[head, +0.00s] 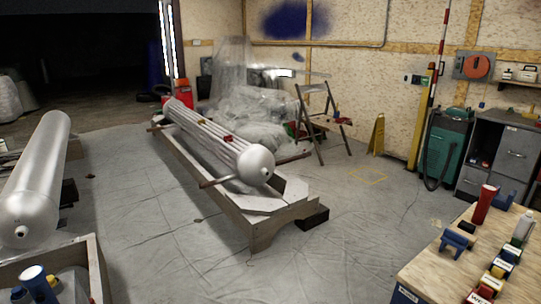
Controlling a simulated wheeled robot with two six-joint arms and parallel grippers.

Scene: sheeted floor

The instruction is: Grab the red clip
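No gripper of mine is in view. A small red object (229,138) sits on top of the ribbed metal cylinder (205,135), which lies in a wooden cradle; it is too small to tell if it is a clip. A tall red object (484,205) stands upright on the wooden table (440,273) at the right, and it looks more like a bottle or tube. A blue clamp-like piece (457,242) lies on the same table. A small red spot (340,120) shows near the wooden folding chair, its shape unclear.
A second metal cylinder (38,175) lies at the left. Several coloured blocks and a white bottle (523,227) stand on the right table. A green machine (444,150) and grey cabinet (515,150) are behind it. The sheeted floor (345,230) between is mostly clear.

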